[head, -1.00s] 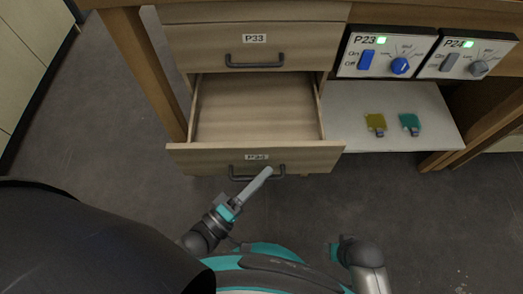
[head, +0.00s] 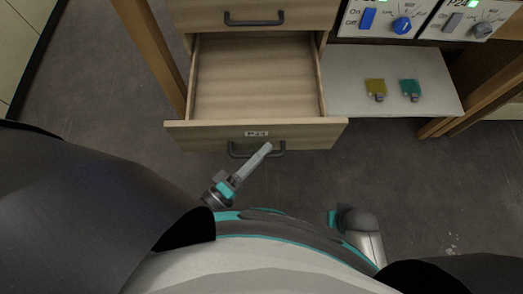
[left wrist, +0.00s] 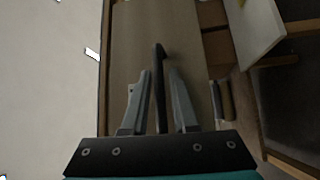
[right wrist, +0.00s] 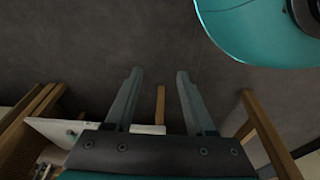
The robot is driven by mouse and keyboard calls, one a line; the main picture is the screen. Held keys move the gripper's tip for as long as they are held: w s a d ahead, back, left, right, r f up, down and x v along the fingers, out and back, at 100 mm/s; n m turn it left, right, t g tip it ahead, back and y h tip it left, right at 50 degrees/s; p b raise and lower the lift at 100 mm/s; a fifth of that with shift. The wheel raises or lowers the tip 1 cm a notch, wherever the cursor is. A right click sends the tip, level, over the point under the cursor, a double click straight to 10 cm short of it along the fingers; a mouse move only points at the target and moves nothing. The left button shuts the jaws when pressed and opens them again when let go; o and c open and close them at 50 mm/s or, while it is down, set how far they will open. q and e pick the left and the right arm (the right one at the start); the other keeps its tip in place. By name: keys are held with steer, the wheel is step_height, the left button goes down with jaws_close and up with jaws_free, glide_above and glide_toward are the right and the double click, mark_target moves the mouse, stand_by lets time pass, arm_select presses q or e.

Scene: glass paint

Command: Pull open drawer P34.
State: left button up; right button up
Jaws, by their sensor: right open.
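Drawer P34 (head: 190,137) is pulled well out of the cabinet, and its empty interior shows in the head view. Its dark bar handle (head: 240,154) is on the front below the label. My left gripper (head: 267,148) is at this handle. In the left wrist view its two fingers (left wrist: 159,90) lie on either side of the handle bar (left wrist: 158,75). The exact contact is hard to see. My right gripper (right wrist: 155,85) is open and empty above the dark floor in the right wrist view.
A closed drawer (head: 215,12) is above P34. Control boxes, including P24 (head: 461,20), stand at right. Wooden legs flank the cabinet. The floor (head: 400,170) before it is bare.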

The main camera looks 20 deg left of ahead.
stand_by(0.3)
arm_select(q)
steer(key=v, duration=1.5)
arm_select(e)
steer(key=shift+s+f, duration=0.15)
steer(key=shift+s, duration=0.1)
arm_select(q)
steer(key=shift+a, duration=0.1)
arm_select(e)
steer(key=shift+w+d, duration=0.1)
steer(key=shift+d, duration=0.05)
